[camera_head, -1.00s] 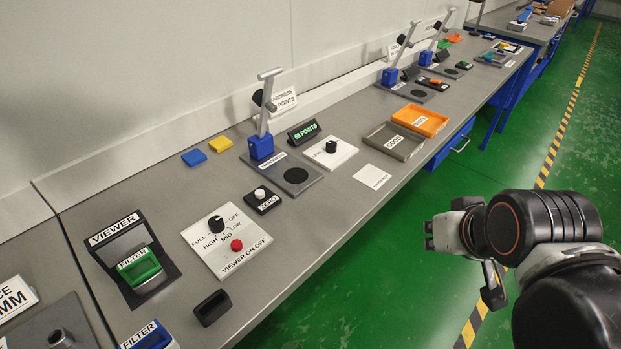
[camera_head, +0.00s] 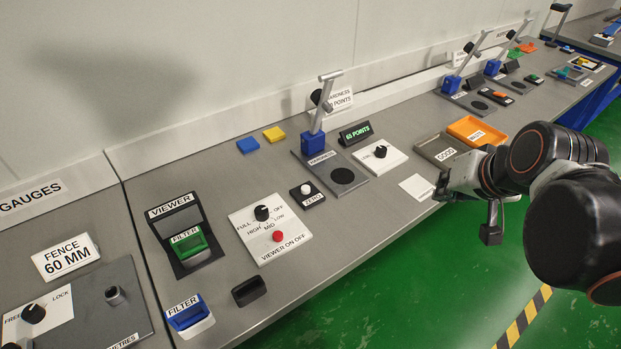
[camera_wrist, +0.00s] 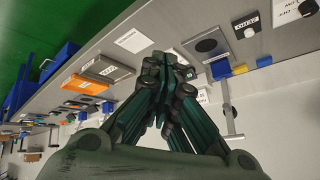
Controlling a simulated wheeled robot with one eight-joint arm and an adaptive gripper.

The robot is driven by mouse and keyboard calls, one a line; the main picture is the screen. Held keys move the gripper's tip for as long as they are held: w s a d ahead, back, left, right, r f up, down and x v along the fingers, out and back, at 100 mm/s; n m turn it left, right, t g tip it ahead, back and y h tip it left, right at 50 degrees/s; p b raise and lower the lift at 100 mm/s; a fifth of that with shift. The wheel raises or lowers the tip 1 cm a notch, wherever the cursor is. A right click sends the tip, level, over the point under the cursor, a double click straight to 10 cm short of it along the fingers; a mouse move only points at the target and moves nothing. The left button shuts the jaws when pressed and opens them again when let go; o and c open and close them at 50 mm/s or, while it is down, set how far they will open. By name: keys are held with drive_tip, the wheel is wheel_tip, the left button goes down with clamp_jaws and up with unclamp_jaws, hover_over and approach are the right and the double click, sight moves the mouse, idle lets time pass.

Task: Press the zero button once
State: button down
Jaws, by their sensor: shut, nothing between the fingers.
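The zero button is a white round cap (camera_head: 306,188) on a small black box labelled ZERO (camera_head: 315,200), on the grey bench left of the hardness stand. In the wrist view the ZERO box (camera_wrist: 246,25) shows at upper right, upside down. My gripper (camera_head: 441,187) is at the bench's front edge, well right of the button and apart from it. In the wrist view my dark fingers (camera_wrist: 168,66) are together with nothing between them.
The hardness stand (camera_head: 318,143) with its raised lever stands behind and right of the button. A white dial plate (camera_head: 380,155), a white card (camera_head: 417,187) and the GOODS tray (camera_head: 443,152) lie toward my gripper. The viewer panel (camera_head: 270,228) is at the button's left.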

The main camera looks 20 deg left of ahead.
drive_tip(key=w+a+y+p, duration=0.2)
drive_tip(key=w+a+p, duration=0.1)
drive_tip(key=w+a, duration=0.55)
drive_tip(key=n+g+y+p, duration=0.2)
drive_tip(key=n+y, duration=0.1)
hover_over(309, 187)
wheel_tip(309, 187, down, 6)
drive_tip(key=shift+f, duration=0.25)
drive_tip(key=shift+f, duration=0.1)
wheel_tip(309, 187, down, 9)
drive_tip(key=b, duration=0.6)
drive_tip(key=shift+w, duration=0.1)
drive_tip(key=shift+f+b, duration=0.25)
drive_tip(key=shift+b, duration=0.2)
